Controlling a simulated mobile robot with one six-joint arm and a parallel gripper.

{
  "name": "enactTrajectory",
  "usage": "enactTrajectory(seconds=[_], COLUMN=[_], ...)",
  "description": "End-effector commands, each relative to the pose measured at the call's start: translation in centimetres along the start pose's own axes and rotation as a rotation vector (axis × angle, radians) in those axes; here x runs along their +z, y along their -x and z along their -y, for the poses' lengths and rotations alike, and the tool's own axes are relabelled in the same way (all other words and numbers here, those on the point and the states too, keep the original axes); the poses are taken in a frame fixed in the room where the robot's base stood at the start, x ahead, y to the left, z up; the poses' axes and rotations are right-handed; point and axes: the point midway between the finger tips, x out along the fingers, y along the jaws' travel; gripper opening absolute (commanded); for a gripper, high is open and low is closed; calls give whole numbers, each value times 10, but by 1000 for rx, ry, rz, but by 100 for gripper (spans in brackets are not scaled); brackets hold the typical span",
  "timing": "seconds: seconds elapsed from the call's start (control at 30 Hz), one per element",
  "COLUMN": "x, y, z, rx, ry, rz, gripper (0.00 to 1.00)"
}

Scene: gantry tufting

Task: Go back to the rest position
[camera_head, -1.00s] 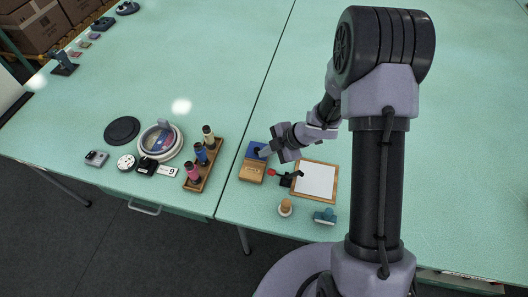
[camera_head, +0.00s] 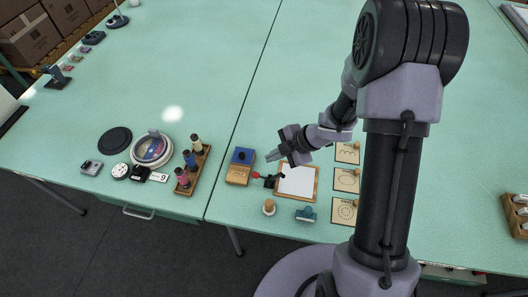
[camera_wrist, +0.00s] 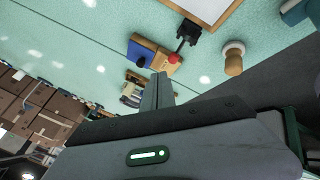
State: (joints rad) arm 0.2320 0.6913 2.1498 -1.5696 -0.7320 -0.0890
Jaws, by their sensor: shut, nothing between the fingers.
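My gripper (camera_head: 272,156) is shut and empty. In the head view it is above the table, near the top of the white board with a wooden frame (camera_head: 297,181) and right of the blue and tan box (camera_head: 240,167). In the wrist view the shut fingers (camera_wrist: 157,92) point up the picture toward the same box (camera_wrist: 150,54). My gripper appears apart from these things.
A small black stand with a red ball (camera_head: 266,179), a wooden-handled stamp (camera_head: 269,207) and a teal block (camera_head: 306,214) stand nearby. A spool rack (camera_head: 193,171) is to the left. Pattern cards (camera_head: 346,180) lie right of the board.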

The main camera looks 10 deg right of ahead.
Motion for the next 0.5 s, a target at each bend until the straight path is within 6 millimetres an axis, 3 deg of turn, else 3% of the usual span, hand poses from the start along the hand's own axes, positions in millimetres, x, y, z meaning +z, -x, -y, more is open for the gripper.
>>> enactTrajectory(seconds=[0.17, 0.27, 0.33, 0.4, 0.47, 0.5], x=[2, 16, 31, 35, 25, 12], y=[4, 28, 75, 142, 192, 216], z=[-3, -36, -72, -88, -73, -53], rx=[9, 114, 277, 479, 623, 696], ry=[-7, -104, -286, -572, -852, -1051], rz=[12, 147, 321, 478, 545, 551], gripper=[0, 0, 0, 0, 0, 0])
